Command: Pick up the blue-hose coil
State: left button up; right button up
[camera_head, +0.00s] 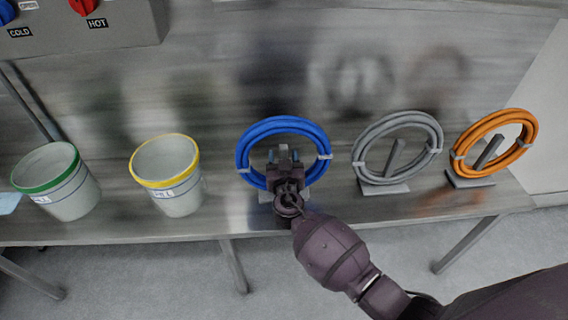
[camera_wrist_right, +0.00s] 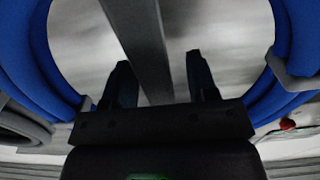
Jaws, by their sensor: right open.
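The blue-hose coil (camera_head: 283,127) stands upright on its small stand on the steel table, in the middle of the head view. It also shows close up at both sides of the right wrist view (camera_wrist_right: 28,50). My right gripper (camera_head: 284,157) is in front of the coil's open middle in the head view. In the wrist view its two fingers (camera_wrist_right: 160,82) are apart, with the grey post of the stand (camera_wrist_right: 143,45) showing between and beyond them. I see no hose between the fingers. The coil's lower part is partly hidden by my gripper. My left gripper is not in view.
A grey coil (camera_head: 398,122) and an orange coil (camera_head: 494,121) stand to the right on their own stands. A yellow-rimmed bucket (camera_head: 170,180) and a green-rimmed bucket (camera_head: 62,188) stand to the left. A control box (camera_head: 115,32) is at the upper left.

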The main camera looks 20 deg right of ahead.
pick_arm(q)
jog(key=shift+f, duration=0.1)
pick_arm(e)
jog(key=shift+w+d+f, duration=0.1)
jog(key=shift+w, duration=0.35)
grip_shut()
jog(key=shift+r, duration=0.2)
jog(key=shift+r, duration=0.3)
notch_tip(320, 180, up, 9)
jog(key=p, duration=0.3)
jog(key=shift+w+f, duration=0.1)
jog(key=shift+f, duration=0.05)
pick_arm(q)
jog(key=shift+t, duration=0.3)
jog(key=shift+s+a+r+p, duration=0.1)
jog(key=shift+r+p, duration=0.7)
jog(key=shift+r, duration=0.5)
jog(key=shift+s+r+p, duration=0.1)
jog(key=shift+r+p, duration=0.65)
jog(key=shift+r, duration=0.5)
pick_arm(e)
notch_tip(320, 180, up, 11)
send_over(283, 128)
jog(key=x, duration=0.4)
jog(key=shift+s+f, duration=0.2)
